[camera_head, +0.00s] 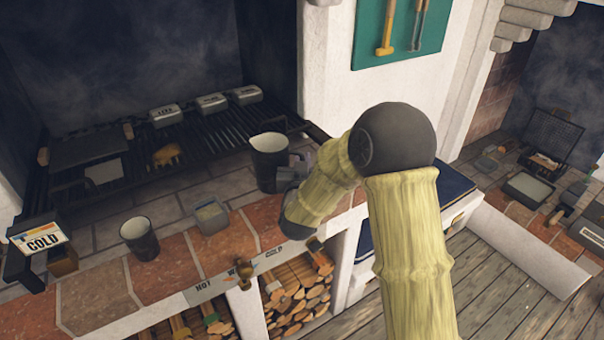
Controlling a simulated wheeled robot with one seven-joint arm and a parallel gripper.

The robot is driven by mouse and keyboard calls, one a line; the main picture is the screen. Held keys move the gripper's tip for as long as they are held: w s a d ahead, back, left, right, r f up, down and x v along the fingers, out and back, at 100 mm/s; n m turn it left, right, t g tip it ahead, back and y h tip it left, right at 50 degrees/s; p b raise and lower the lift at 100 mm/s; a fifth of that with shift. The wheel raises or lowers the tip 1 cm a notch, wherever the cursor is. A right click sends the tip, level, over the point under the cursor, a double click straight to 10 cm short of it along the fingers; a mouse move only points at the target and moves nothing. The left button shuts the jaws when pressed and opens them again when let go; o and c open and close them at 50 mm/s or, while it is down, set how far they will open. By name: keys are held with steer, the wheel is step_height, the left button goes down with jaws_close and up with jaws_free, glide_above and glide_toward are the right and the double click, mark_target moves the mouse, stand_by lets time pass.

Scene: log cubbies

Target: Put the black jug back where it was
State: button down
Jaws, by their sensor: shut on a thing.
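The black jug (268,165) is dark and upright, with a pale inside showing at its open top. It is at the front edge of the grill, over the grey tiles. My gripper (290,168) is at the jug's right side, shut on it; my forearm hides part of the fingers and the exact grip. I cannot tell whether the jug's base touches the tiles or is slightly above them.
A smaller dark cup (140,240) and a square grey container (210,216) stand left on the counter. A COLD sign (42,238) is at far left. The grill (215,125) holds several metal boxes behind. Log cubbies (295,290) lie below the counter.

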steer(key=shift+r, duration=0.1)
steer(key=shift+f, duration=2.05)
steer(key=shift+f, duration=0.15)
steer(key=c, duration=1.9)
jaws_free()
steer(key=shift+f, duration=0.1)
steer(key=o, duration=0.4)
steer(key=shift+s, duration=0.1)
steer(key=s+b, duration=0.2)
steer(key=s, duration=0.9)
steer(key=shift+s+a, duration=0.1)
steer(key=shift+s, duration=0.3)
